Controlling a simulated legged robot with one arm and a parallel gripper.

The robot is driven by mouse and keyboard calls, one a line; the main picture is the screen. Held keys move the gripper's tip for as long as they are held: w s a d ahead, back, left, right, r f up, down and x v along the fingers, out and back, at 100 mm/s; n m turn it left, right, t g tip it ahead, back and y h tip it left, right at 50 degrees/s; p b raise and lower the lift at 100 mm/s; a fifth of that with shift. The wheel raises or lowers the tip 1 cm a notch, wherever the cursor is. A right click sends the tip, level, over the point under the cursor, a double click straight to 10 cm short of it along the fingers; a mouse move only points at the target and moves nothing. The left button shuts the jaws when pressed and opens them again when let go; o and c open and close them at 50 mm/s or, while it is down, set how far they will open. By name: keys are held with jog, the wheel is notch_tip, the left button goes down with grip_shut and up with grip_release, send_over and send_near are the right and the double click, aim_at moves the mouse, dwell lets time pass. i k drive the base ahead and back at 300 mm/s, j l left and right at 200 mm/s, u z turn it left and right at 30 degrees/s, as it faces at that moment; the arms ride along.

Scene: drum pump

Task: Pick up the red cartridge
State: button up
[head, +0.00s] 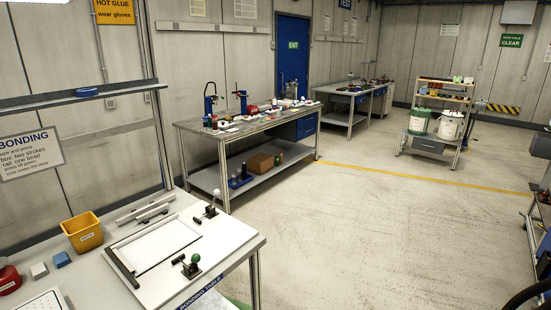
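I cannot make out a red cartridge for certain in the head view. A round red object (8,279) is cut off by the left edge on the near bonding table (222,258); I cannot tell what it is. Small red items also show among the clutter on the middle workbench (190,127), too small to identify. My gripper is not in view.
A yellow bin (83,233) and a white framed board (160,246) with clamps are on the bonding table. A shelf cart with drums (450,125) stands at the back right. Open floor (370,225) lies between. Dark equipment lines the right edge.

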aim_at(215, 123)
jog(key=i, duration=2.15)
jog(key=i+l+u, duration=0.2)
jog(key=i+u, duration=0.25)
jog(key=i, duration=0.3)
jog(key=i+l+u, duration=0.45)
jog(key=i, duration=0.25)
jog(key=i+l+u, duration=0.4)
jog(key=i+l, duration=0.2)
jog(key=i+j+z, duration=0.35)
jog(key=i+j, duration=0.45)
jog(key=i, duration=0.4)
jog(key=i+j+z, duration=0.3)
jog(key=i+j, duration=0.75)
jog(key=j, duration=0.1)
